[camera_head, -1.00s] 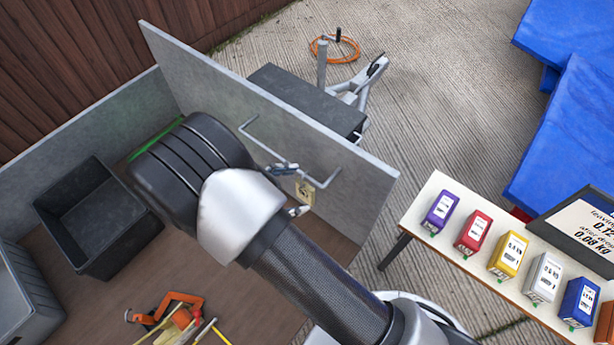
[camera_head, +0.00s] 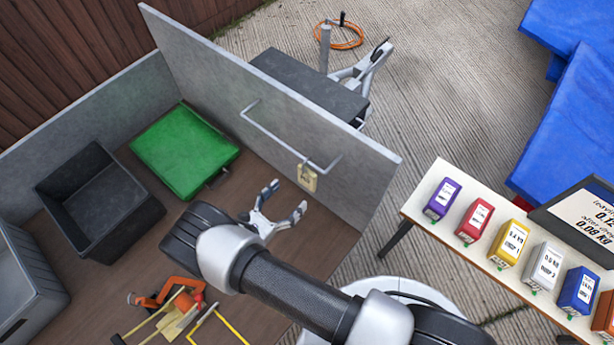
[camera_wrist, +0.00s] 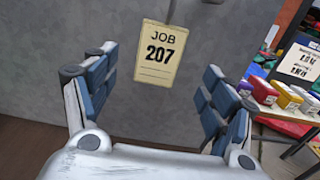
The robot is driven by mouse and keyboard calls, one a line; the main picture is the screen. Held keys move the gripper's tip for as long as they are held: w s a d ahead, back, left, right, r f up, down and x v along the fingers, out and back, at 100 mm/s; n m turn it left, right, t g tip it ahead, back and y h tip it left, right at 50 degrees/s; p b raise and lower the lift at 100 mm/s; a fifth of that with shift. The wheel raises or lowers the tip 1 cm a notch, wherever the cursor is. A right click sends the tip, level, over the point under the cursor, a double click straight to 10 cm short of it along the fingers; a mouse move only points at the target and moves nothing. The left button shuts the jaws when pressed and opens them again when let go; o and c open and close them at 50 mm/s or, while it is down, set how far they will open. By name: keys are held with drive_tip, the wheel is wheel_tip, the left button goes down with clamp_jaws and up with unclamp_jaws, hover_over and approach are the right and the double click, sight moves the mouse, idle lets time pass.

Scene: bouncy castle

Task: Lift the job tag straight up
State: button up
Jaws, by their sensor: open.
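The job tag (camera_head: 307,178) is a small cream card hanging from the metal rail (camera_head: 290,141) on the inner side of the grey panel. In the wrist view the tag (camera_wrist: 159,53) reads JOB 207 and hangs upright against the grey wall. My gripper (camera_head: 284,198) is open and empty, below and to the left of the tag in the head view. In the wrist view my gripper's fingers (camera_wrist: 158,77) stand apart, one on each side of the tag's lower part, with the tag beyond them. No contact shows.
A green case (camera_head: 186,150) and a black bin (camera_head: 98,200) lie on the brown floor at left. Orange and yellow tools (camera_head: 172,308) lie in front. A white table (camera_head: 425,205) with several coloured boxes stands at right. The grey panel (camera_head: 350,185) bounds the space behind the tag.

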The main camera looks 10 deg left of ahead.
sight(305, 179)
drive_tip(key=b+x, duration=0.1)
drive_tip(key=x, duration=0.8)
drive_tip(key=shift+w+d+r, duration=0.15)
drive_tip(key=c, duration=1.1)
